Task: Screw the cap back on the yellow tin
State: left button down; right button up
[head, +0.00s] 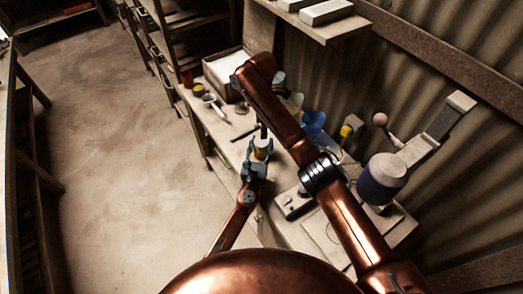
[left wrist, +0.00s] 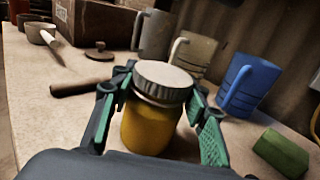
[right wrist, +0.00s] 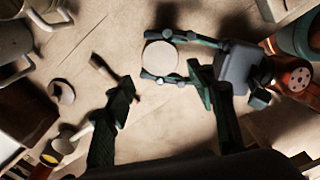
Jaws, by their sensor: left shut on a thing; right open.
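The yellow tin (left wrist: 152,128) stands upright between my left gripper's green-padded fingers; it also shows in the head view (head: 260,155). The round pale grey cap (left wrist: 164,78) sits on top of the tin; whether its thread is engaged cannot be told. In the right wrist view the cap (right wrist: 161,58) shows from above as a pale disc. My left gripper (left wrist: 152,95) is shut on the tin, with its fingertips just below the cap. My right gripper (right wrist: 163,85) is open and empty, its fingers pointing down above the cap; it hangs over the tin in the head view (head: 263,132).
A blue mug (left wrist: 248,85), a beige mug (left wrist: 192,52) and a grey mug (left wrist: 155,33) stand behind the tin. A green block (left wrist: 282,152) lies at the right. A brown-handled tool (left wrist: 80,87) and a small knobbed lid (left wrist: 98,52) lie to the left on the bench.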

aim_at(261, 141)
jog(key=shift+f, duration=4)
jog(key=shift+c, duration=0.7)
jog(key=c, duration=0.9)
jog(key=m, duration=0.6)
jog(key=o, duration=1.3)
